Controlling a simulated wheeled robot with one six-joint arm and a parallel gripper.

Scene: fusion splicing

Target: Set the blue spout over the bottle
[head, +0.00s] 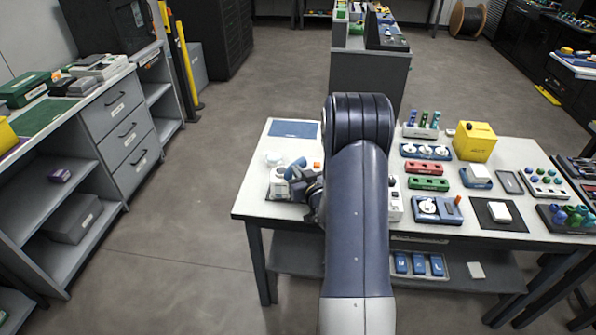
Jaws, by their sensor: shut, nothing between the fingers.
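My gripper (297,189) is a small dark shape at the left part of the table, low beside a white unit. It is shut with nothing held. A blue rounded piece (297,166), perhaps the blue spout, leans tilted just above my gripper in the picture. The white unit (280,187) below it carries small dark and orange parts; whether it includes the bottle I cannot tell. A pale, clear-looking round item (273,159) stands just behind. Whether the blue piece touches any of them is too small to tell. My arm hides the table's middle.
The white table (262,205) holds a blue mat (293,129) at back left, with bare surface around it. Right of my arm are a yellow box (475,142), red block (425,168), green block (429,184), and a dark tray with blue and green bottles (572,215).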

